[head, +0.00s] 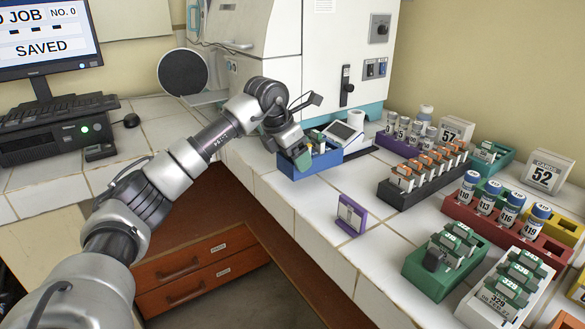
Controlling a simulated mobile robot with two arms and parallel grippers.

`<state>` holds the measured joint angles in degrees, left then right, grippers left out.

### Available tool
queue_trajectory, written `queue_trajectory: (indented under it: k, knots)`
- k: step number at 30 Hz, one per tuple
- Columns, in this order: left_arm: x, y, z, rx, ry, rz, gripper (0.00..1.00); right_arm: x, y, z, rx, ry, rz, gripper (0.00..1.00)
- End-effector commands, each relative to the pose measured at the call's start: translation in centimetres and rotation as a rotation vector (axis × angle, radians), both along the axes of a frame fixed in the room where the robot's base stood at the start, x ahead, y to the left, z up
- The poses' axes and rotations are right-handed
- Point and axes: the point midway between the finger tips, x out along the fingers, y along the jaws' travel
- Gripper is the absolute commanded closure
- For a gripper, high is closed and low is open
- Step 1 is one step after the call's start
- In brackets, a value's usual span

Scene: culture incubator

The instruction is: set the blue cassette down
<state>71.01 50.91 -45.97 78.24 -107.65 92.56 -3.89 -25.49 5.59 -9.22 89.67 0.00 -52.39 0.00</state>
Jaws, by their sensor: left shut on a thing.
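My left gripper (299,150) reaches over the front edge of the tiled bench and points down at a blue rack (319,163). It is shut on the blue cassette, which is mostly hidden by the fingers and looks small and blue-green where it shows. I cannot tell whether the cassette touches the rack. Other small pale and green pieces (317,137) stand in the rack behind the gripper. My right gripper is not in view.
A purple cassette (350,215) stands alone on the tiles. Right are a black rack (405,194) of orange cassettes, a red rack (465,216) of blue-capped vials and a green rack (430,274). A white device (342,133) stands behind the blue rack. Tiles around the purple cassette are clear.

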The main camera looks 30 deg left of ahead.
Motion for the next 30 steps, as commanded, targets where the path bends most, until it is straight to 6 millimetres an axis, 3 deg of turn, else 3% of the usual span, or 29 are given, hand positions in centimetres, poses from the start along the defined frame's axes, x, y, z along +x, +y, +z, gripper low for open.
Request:
queue_trajectory:
  k: [6, 18, 19, 22, 23, 30]
  knots:
    - [-0.1, 0.0, -3.3, -0.001, 0.000, 0.000, 0.47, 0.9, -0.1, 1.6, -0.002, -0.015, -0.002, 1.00]
    - [-0.1, 0.0, -3.8, 0.000, -0.001, 0.000, 0.47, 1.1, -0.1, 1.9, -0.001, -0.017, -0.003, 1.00]
    - [-0.1, 0.0, -3.9, -0.001, 0.001, 0.001, 0.19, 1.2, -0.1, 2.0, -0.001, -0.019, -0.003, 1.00]
    - [-0.1, 0.0, -3.8, -0.001, 0.001, 0.001, 0.04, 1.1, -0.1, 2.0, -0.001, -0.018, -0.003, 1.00]
    - [-0.1, 0.0, -3.8, -0.001, 0.001, 0.001, 0.00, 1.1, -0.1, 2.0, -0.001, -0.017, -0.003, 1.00]
    - [-0.1, 0.0, -3.7, -0.001, 0.001, 0.001, 0.00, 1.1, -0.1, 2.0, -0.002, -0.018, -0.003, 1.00]
